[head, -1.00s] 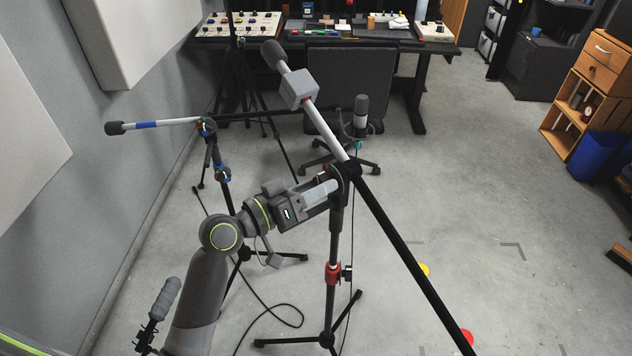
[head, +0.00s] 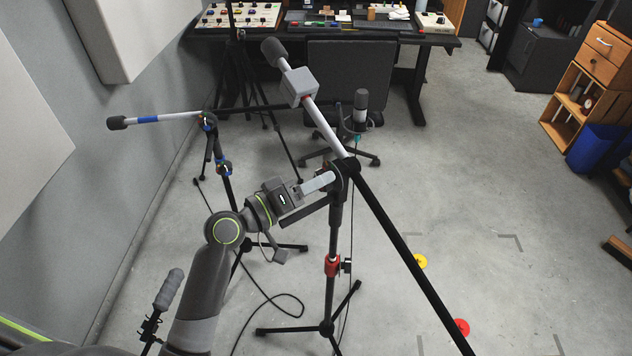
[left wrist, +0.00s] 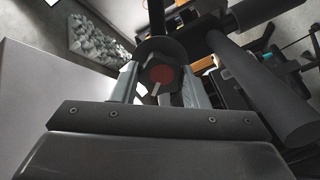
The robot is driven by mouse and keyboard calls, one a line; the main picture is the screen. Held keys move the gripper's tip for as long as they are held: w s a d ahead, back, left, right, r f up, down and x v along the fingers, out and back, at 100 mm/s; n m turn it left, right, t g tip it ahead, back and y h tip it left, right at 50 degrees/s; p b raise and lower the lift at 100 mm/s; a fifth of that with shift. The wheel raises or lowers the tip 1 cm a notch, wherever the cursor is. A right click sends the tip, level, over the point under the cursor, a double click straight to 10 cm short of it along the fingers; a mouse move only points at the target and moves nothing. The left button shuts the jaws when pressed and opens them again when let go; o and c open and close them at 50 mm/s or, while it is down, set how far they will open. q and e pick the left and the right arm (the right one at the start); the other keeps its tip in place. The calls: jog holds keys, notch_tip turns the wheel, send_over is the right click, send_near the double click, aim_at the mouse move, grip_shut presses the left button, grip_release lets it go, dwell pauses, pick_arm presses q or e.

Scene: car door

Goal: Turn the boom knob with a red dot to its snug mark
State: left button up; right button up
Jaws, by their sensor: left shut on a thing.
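The boom knob (left wrist: 160,75) is dark with a red dot on its face, and a short pale mark shows just below the dot in the left wrist view. My left gripper (left wrist: 159,80) is shut on it, one finger on each side. In the head view my left gripper (head: 325,181) reaches the clamp (head: 347,167) at the top of the front stand, where the boom (head: 395,243) crosses. The knob is hidden there by the gripper. I cannot make out a snug mark. My right gripper is not in view.
A grey box (head: 299,87) sits on the boom near its microphone. Another stand (head: 226,185) with a blue-banded boom stands left. A chair (head: 348,80) and desk (head: 440,42) are behind.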

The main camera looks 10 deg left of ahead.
pick_arm(q)
jog(key=o, duration=1)
jog(key=shift+c, duration=0.2)
jog(key=shift+s+a+f, duration=0.15)
jog(key=shift+s+a, duration=0.25)
jog(key=shift+a, duration=0.05)
jog(key=b+v, duration=0.5)
jog(key=v, duration=1.1)
jog(key=shift+b, duration=0.35)
jog(key=shift+s, duration=0.1)
